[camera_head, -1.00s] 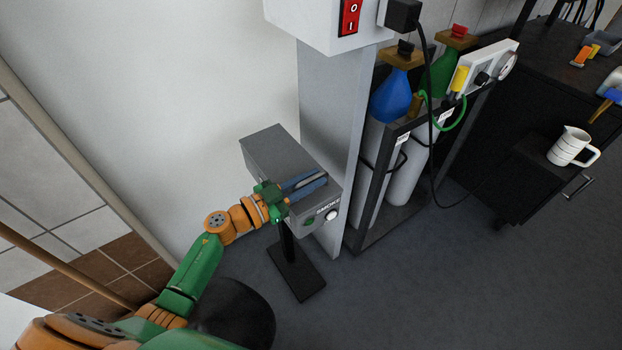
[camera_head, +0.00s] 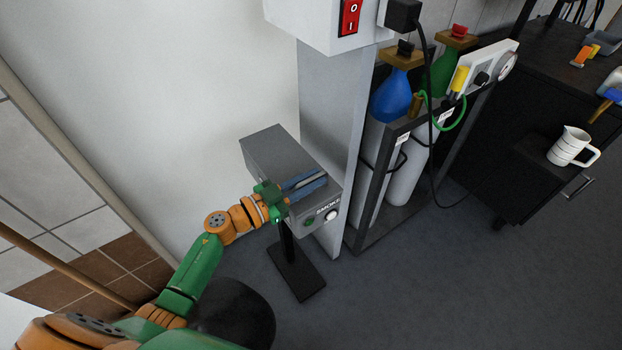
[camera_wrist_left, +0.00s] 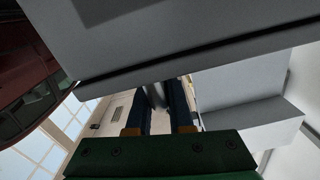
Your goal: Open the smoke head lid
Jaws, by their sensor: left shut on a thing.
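The smoke head (camera_head: 268,150) is a grey box on a black stand beside the wall, with a "SMOKE" label, a green button and a white knob on its front. Its flat top is the lid (camera_head: 285,148), which looks closed. My left gripper (camera_head: 308,184) is at the lid's front edge, its blue fingers lying along it. In the left wrist view the grey box fills the top, and the two dark fingers (camera_wrist_left: 156,98) stand close together around a small grey piece under its edge. The exact grip is partly hidden. My right gripper is not in view.
A grey post (camera_head: 334,130) with a red switch (camera_head: 350,16) stands just behind the box. A rack (camera_head: 352,235) with gas cylinders is to its right. A dark cabinet (camera_head: 540,150) with a white jug (camera_head: 571,147) is farther right.

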